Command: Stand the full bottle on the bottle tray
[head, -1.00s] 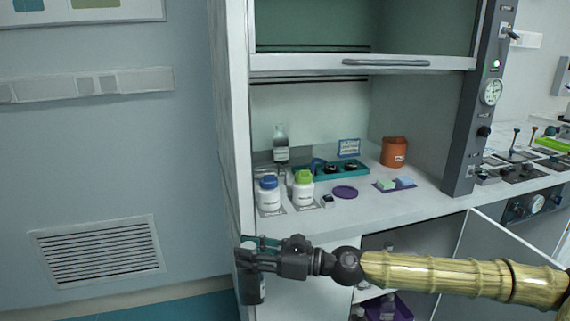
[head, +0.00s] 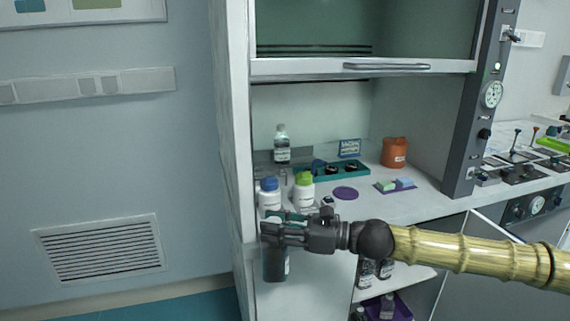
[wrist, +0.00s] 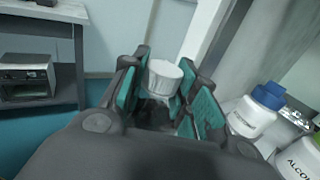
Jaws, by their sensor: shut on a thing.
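My gripper (head: 274,229) is shut on a dark bottle (head: 275,265), held roughly upright in front of the fume hood's bench, at its left end. The bottle's lower part hangs below the fingers, with a sliver of pale label at its right. In the wrist view its white cap (wrist: 166,74) shows between the teal finger pads; how full it is cannot be seen. A teal tray (head: 362,175) with black round pieces lies towards the back of the bench. I cannot tell whether this is the bottle tray.
A blue-capped white bottle (head: 269,193) and a green-capped one (head: 304,190) stand near the bench's front left. A purple disc (head: 345,193), sponges (head: 396,184) and an orange pot (head: 395,152) are farther right. A cabinet stands open below.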

